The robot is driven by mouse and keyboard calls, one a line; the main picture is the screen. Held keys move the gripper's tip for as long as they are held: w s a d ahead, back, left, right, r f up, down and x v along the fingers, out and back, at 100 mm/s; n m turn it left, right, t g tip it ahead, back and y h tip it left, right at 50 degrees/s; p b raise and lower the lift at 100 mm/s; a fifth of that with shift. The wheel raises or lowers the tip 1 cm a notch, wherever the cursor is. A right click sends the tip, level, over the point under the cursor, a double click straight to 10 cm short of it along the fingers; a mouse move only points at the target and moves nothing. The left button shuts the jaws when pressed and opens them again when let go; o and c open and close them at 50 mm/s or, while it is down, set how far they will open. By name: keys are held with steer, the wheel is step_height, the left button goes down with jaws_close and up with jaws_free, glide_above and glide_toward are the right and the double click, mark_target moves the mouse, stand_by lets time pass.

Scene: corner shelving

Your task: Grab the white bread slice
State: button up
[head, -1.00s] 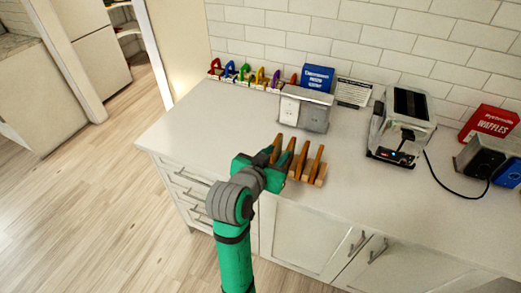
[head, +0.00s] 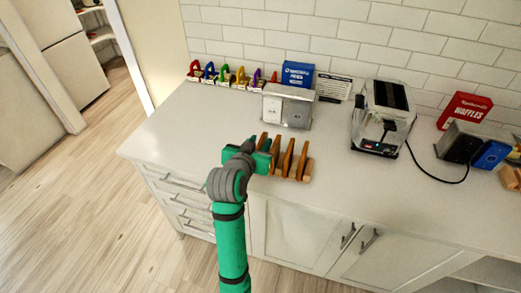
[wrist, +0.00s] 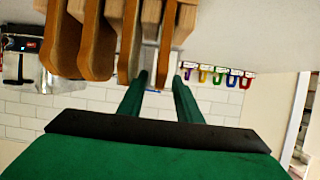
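Several brown-crusted bread slices (head: 287,156) stand upright in a wooden rack (head: 307,172) on the counter. They also show large and inverted in the wrist view (wrist: 97,45). I cannot tell which slice is the white one, as mostly crust and edges show. My green gripper (head: 263,158) is at the left end of the rack in the head view. The fingertips are close to the slices at one end; contact cannot be told.
A toaster (head: 383,118) stands right of the rack, with a red waffle box (head: 464,110) beyond it. A metal outlet box (head: 287,106) and a blue box (head: 298,74) stand behind. Colourful padlock-like items (head: 225,75) line the wall. The counter's left part (head: 180,125) is clear.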

steer(key=shift+d+x, duration=0.2)
steer(key=shift+x, duration=0.8)
steer(key=shift+s+a, duration=0.1)
steer(key=shift+a, duration=0.15)
steer(key=shift+d, duration=0.1)
jaws_close()
